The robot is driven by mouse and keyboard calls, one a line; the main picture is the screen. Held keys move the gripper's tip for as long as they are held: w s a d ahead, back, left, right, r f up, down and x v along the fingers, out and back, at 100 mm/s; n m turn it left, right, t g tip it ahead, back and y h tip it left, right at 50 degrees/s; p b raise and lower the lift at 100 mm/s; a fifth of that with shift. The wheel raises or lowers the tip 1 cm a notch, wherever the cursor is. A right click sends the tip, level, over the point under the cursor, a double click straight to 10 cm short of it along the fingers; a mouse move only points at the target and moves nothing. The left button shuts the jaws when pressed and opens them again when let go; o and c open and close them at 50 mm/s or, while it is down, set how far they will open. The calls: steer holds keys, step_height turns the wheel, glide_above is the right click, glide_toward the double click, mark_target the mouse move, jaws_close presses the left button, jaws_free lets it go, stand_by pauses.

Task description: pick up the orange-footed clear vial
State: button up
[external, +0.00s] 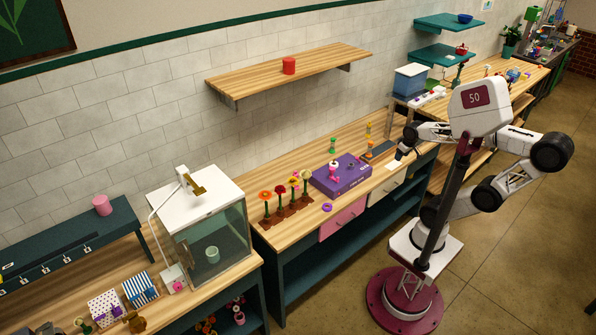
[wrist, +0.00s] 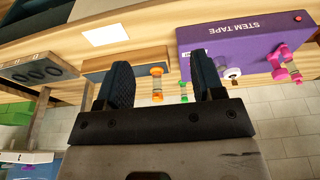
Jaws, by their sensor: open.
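The orange-footed clear vial (wrist: 157,83) has orange ends and a clear middle. In the wrist view it appears between my gripper's (wrist: 163,82) two dark fingers, beyond their tips and not held. In the external view the vial (external: 368,150) stands on the wooden bench, left of my gripper (external: 400,154). My gripper is open and empty, low over the bench. A green-footed vial (wrist: 184,91) shows farther back, close to the right finger in the wrist view; it also stands left of the orange one in the external view (external: 333,145).
A purple stem tape box (external: 350,182) lies left of the vial, with a pink-footed vial (external: 334,172) on it. Another yellowish vial (external: 369,128) stands near the wall. A dark block (external: 384,149) and a white card (external: 392,166) lie near my gripper.

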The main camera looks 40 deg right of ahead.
steer(key=t, duration=1)
glide_toward(370, 147)
steer(key=w+d+f, duration=0.1)
steer(key=f, duration=0.1)
steer(key=shift+w+d+f+t, duration=0.1)
steer(key=shift+w+t, duration=0.4)
steer(key=shift+w, duration=0.35)
steer(key=shift+x, duration=1.35)
steer(key=shift+f, duration=0.1)
steer(key=shift+x, duration=2.55)
